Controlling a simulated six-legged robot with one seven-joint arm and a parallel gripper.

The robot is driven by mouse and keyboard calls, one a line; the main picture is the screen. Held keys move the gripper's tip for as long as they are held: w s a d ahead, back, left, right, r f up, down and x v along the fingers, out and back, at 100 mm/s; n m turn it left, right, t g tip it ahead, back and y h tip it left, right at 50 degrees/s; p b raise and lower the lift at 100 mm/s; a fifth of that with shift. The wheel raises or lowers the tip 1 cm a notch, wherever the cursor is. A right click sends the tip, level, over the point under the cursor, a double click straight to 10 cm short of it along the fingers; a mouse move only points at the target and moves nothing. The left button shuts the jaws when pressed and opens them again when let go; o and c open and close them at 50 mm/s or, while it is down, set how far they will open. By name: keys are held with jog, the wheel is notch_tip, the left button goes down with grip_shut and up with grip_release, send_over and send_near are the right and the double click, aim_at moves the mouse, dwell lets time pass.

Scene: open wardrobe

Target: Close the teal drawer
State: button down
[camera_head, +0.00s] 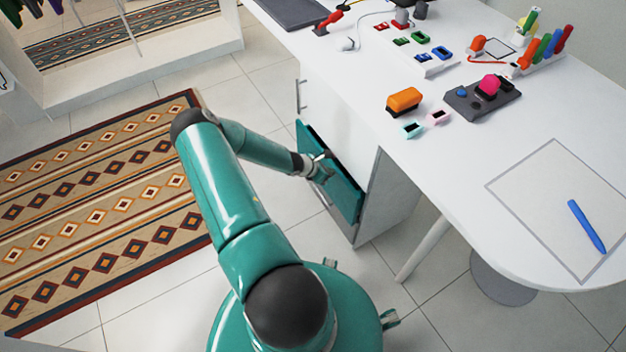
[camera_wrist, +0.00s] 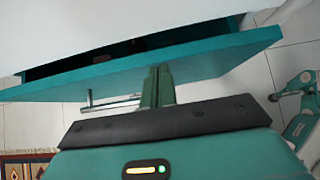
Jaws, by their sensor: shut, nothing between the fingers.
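The teal drawer (camera_head: 340,181) is in the white cabinet under the desk and stands slightly open, with a dark gap behind the top of its front. In the wrist view the teal drawer front (camera_wrist: 215,58) runs across the picture, with the dark opening above it. Its metal handle (camera_wrist: 110,103) shows left of the fingers. My gripper (camera_head: 322,172) is at the outer face of the drawer front. In the wrist view my gripper (camera_wrist: 157,75) is shut and empty, its fingertips against or very near the drawer front; exact contact cannot be told.
The white desk (camera_head: 440,170) above holds an orange block (camera_head: 404,101), several pens and a blue marker (camera_head: 587,226). A white table leg (camera_head: 422,248) stands right of the cabinet. A patterned rug (camera_head: 100,210) lies on the tiled floor at left.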

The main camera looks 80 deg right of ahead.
aim_at(336, 170)
jog(key=shift+s+d, duration=1.4)
jog(key=shift+s, duration=0.05)
jog(key=shift+s+r, duration=0.1)
jog(key=shift+s, duration=0.1)
jog(key=shift+w+a, duration=0.25)
jog(key=shift+w, duration=0.15)
jog(key=w+a+f+v, duration=0.1)
jog(key=f+v, duration=0.1)
jog(key=v, duration=1)
jog(key=shift+w+a, duration=0.3)
jog(key=shift+w, duration=0.3)
jog(key=shift+r, duration=0.15)
